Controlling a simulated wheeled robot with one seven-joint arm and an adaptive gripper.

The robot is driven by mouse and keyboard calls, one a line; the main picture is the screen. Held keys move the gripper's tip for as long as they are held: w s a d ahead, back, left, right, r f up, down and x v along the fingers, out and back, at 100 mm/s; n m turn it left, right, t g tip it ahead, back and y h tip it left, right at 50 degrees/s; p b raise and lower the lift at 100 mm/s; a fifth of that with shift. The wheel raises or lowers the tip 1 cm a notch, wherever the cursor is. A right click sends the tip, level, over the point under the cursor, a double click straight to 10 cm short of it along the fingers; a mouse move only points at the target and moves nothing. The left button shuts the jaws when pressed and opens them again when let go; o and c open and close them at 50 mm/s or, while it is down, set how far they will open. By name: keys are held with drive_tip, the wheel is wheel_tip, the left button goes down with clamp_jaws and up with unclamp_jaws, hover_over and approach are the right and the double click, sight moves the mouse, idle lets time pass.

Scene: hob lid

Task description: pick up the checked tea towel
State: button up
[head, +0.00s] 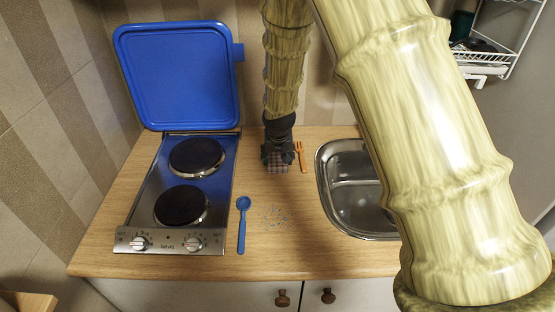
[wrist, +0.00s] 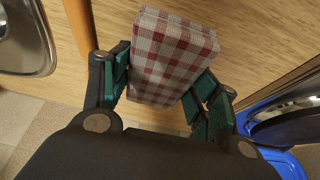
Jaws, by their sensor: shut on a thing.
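The checked tea towel (wrist: 172,55), red, white and grey and folded into a thick block, sits between the two fingers of my gripper (wrist: 163,85) in the wrist view. The green pads press against its two sides, so my gripper is shut on it. In the head view the towel (head: 277,163) shows small below my gripper (head: 279,149), over the back of the wooden counter between hob and sink. I cannot tell whether its underside touches the counter.
The hob (head: 182,190) is at left with its blue lid (head: 178,75) raised. An orange fork (head: 300,157) lies close right of the towel, then the sink (head: 345,190).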

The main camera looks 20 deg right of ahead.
sight(277, 156)
drive_tip(key=shift+r, duration=0.1)
drive_tip(key=shift+r+b, duration=0.4)
drive_tip(key=shift+r, duration=0.1)
drive_tip(key=shift+b+v, duration=0.55)
drive_tip(key=shift+v, duration=0.65)
drive_tip(key=s+a+b, duration=0.1)
drive_tip(key=s, duration=0.3)
drive_tip(key=s+a+r+b, duration=0.1)
drive_tip(key=s+a, duration=0.1)
drive_tip(key=s, duration=0.3)
drive_tip(key=s+a+b, duration=0.1)
drive_tip(key=s+a, duration=0.1)
drive_tip(key=s, duration=0.3)
drive_tip(key=shift+s+a+r, duration=0.1)
drive_tip(key=shift+r, duration=0.2)
